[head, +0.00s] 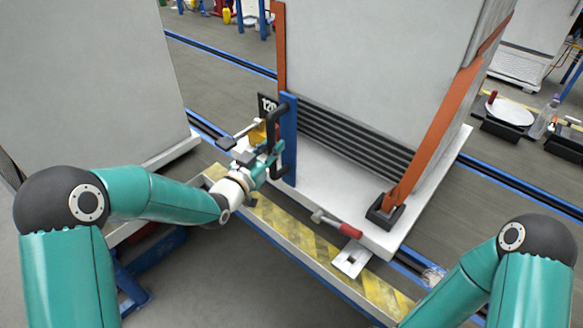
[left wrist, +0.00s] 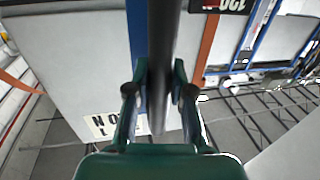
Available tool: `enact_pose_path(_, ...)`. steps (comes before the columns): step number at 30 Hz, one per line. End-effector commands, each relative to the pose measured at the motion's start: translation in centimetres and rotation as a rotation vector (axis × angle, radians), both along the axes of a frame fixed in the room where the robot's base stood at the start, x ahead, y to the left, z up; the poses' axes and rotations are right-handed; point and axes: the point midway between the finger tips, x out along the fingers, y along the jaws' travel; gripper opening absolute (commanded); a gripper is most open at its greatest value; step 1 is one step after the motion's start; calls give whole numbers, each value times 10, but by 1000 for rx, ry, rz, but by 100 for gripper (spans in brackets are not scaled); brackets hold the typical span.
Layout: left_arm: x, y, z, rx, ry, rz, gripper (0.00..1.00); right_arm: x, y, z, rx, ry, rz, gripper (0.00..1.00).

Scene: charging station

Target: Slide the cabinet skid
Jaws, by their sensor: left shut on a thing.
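The tall grey cabinet (head: 365,70) stands upright on a white skid (head: 318,195) in the middle of the head view, with orange straps down its edges. A blue upright post (head: 289,150) with a black handle (head: 277,112) stands at the skid's left side. My left gripper (head: 268,160) is shut on the black handle. In the left wrist view the black handle bar (left wrist: 163,50) runs between the fingers of my left gripper (left wrist: 160,95). My right arm shows at the lower right of the head view; its gripper is out of frame.
A yellow-and-black striped ledge (head: 300,235) runs along the skid's front. A red-handled lever (head: 345,229) and a slotted metal plate (head: 352,260) lie near the skid's front edge. Another grey cabinet (head: 90,80) stands at left. Blue rails (head: 500,178) cross the floor behind.

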Motion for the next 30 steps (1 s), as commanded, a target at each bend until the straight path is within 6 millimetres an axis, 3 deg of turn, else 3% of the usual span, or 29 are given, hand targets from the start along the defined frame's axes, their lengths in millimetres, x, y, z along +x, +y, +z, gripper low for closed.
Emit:
enact_pose_path(6, 13, 17, -1, 2, -1, -6, 0, 0, 0, -12, 0, 0, 0, 40)
enact_pose_path(19, 17, 23, 1, 1, 1, -1, 0, 0, 0, -13, 0, 0, 0, 40)
enact_pose_path(20, 17, 23, 1, 1, 1, -1, 24, 0, 0, -13, 0, 0, 0, 40)
enact_pose_path(24, 17, 22, 1, 1, 0, -2, 47, 0, 0, -13, 0, 0, 0, 40)
enact_pose_path(30, 16, 20, 0, 2, 2, -7, 47, 0, 0, -13, 0, 0, 0, 40)
